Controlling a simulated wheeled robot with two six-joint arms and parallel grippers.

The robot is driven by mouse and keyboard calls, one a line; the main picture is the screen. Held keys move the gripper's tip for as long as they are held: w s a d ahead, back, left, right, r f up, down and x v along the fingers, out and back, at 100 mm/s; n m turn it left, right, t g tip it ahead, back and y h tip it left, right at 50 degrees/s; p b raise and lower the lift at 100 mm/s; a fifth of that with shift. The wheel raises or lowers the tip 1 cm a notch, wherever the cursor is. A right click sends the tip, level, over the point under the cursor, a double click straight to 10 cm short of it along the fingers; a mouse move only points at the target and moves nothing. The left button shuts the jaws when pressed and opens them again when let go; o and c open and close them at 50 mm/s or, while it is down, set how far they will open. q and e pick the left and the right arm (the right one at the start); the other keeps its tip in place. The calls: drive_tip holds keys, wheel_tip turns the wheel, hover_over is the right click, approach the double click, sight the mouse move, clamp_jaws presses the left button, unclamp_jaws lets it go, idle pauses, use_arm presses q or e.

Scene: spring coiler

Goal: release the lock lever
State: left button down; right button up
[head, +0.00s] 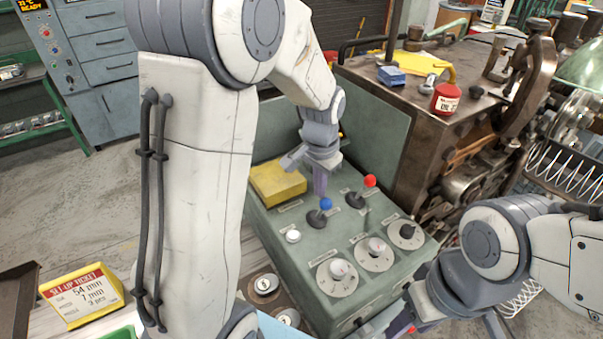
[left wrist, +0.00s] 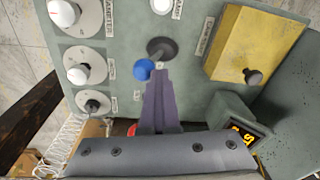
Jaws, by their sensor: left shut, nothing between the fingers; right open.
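The control panel (head: 285,215) carries two levers in dark boots: a blue-knobbed lever (head: 326,204) and a red-knobbed lever (head: 370,181). I cannot read which is labelled the lock. My left gripper (head: 320,192) is shut and empty, pointing down just behind the blue knob. In the left wrist view, its fingertips (left wrist: 160,72) are close beside the blue knob (left wrist: 143,69); I cannot tell whether they touch. The red knob (left wrist: 131,129) is mostly hidden behind the fingers there. My right gripper (head: 390,320) is open at the panel's lower right edge, partly cut off.
The panel also holds a yellow box cover (head: 277,184), a white button (head: 293,236) and several dials (head: 337,279). A coiling machine (head: 420,110) with a red can (head: 446,98) stands behind. A set-up ticket (head: 82,294) is at lower left.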

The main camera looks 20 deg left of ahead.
use_arm(q)
drive_tip(key=shift+s+d+f, duration=0.2)
drive_tip(key=shift+s+d, duration=0.15)
drive_tip(key=shift+s, duration=0.05)
drive_tip(key=shift+r, duration=0.1)
use_arm(e)
drive_tip(key=shift+r, duration=0.1)
use_arm(q)
wheel_tip(320, 180, up, 12)
drive_tip(key=a, duration=0.2)
drive_tip(key=shift+s, duration=0.15)
use_arm(e)
drive_tip(key=shift+w+a, duration=0.2)
drive_tip(key=shift+a, duration=0.2)
